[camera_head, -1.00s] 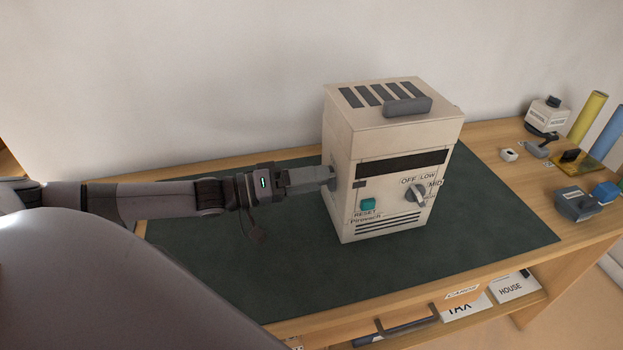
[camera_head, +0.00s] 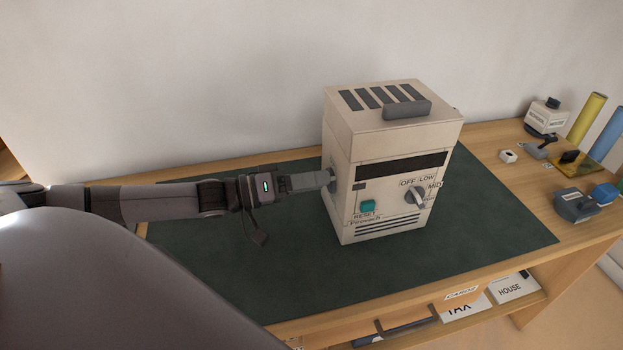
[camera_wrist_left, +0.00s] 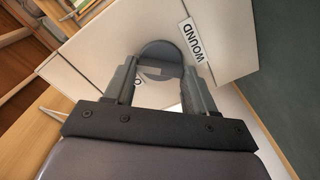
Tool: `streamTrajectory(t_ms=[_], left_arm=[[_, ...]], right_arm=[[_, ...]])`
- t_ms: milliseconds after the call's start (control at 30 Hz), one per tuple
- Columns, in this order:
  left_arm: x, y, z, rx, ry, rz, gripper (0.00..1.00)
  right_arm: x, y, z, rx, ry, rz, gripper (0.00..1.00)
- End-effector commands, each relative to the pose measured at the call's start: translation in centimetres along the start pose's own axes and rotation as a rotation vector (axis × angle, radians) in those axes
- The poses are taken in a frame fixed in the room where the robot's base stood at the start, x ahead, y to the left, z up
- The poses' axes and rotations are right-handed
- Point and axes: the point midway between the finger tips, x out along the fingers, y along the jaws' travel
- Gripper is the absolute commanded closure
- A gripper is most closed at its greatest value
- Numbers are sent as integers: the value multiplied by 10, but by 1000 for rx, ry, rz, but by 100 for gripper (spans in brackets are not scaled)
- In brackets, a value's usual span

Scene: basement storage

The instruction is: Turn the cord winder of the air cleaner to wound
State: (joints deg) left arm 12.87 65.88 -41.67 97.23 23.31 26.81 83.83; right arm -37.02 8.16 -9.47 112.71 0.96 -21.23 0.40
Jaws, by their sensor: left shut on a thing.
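The air cleaner (camera_head: 392,165) is a cream box with a top handle, a teal reset button and a front dial; it stands upright on the dark green mat. Its cord winder (camera_wrist_left: 160,54) is a round grey knob on the side panel, beside a WOUND label (camera_wrist_left: 193,39); another label is mostly hidden by my fingers. My left gripper (camera_head: 328,179) reaches the cleaner's left side, and its fingers (camera_wrist_left: 158,76) are shut on the winder's grip. The winder is largely hidden in the head view. My right gripper is not in view.
The green mat (camera_head: 260,265) is clear around the cleaner. At the table's right are a labelled box (camera_head: 546,117), yellow and blue cylinders, and small grey and blue items. A shelf below the front edge holds labelled cards. A pale wall stands behind.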

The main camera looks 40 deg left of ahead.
Motion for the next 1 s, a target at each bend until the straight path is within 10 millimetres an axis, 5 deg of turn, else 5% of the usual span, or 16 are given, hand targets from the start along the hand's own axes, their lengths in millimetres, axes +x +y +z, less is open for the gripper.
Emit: streamTrajectory(t_ms=[1000], left_arm=[[0, 4, 0, 921, 3, 0, 75]], right_arm=[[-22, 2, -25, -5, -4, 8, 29]])
